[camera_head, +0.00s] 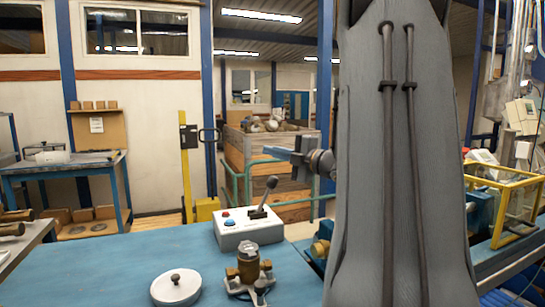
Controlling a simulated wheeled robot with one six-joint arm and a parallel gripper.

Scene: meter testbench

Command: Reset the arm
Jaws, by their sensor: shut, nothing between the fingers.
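My arm (400,160) rises as a large grey link with two dark cables and covers the right middle of the view. My gripper (272,151) shows partly beyond its left edge, above the bench and pointing left. It is shut and empty. It is apart from the control box and lever below it. The rest of the wrist is hidden behind the arm link.
The blue bench (120,262) holds a white control box (248,232) with a lever (265,192), a brass-and-metal meter (248,268) and a round white lid (176,287). A yellow frame (505,180) stands right. A wooden crate (258,150) is behind. The bench's left part is clear.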

